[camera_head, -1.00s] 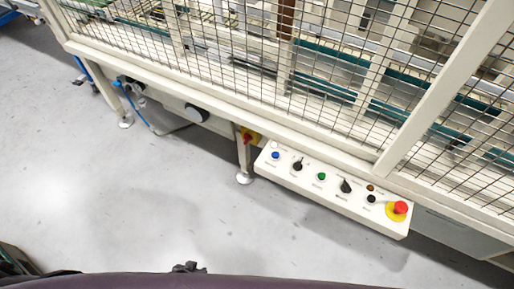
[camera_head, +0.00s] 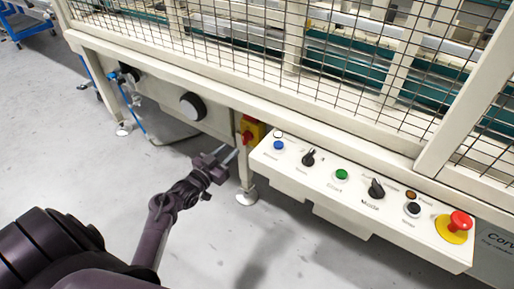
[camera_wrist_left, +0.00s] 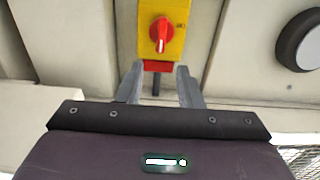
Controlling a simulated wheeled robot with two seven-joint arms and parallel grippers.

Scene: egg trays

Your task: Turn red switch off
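The red switch is a rotary knob on a yellow plate (camera_head: 257,130), mounted on the machine's frame left of the control panel. In the left wrist view the red switch (camera_wrist_left: 162,35) faces me near the top, its handle close to upright in the picture. My left gripper (camera_head: 230,155) is just left of and below it in the head view. The fingertips are below the switch in that picture, and I see no contact. My right gripper is not in view.
A control panel (camera_head: 335,205) with several buttons, black knobs and a red emergency stop (camera_head: 460,221) juts out to the right. A round black dial (camera_head: 192,106) is to the left. A frame leg (camera_head: 246,190) stands below the switch. Grey floor is clear in front.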

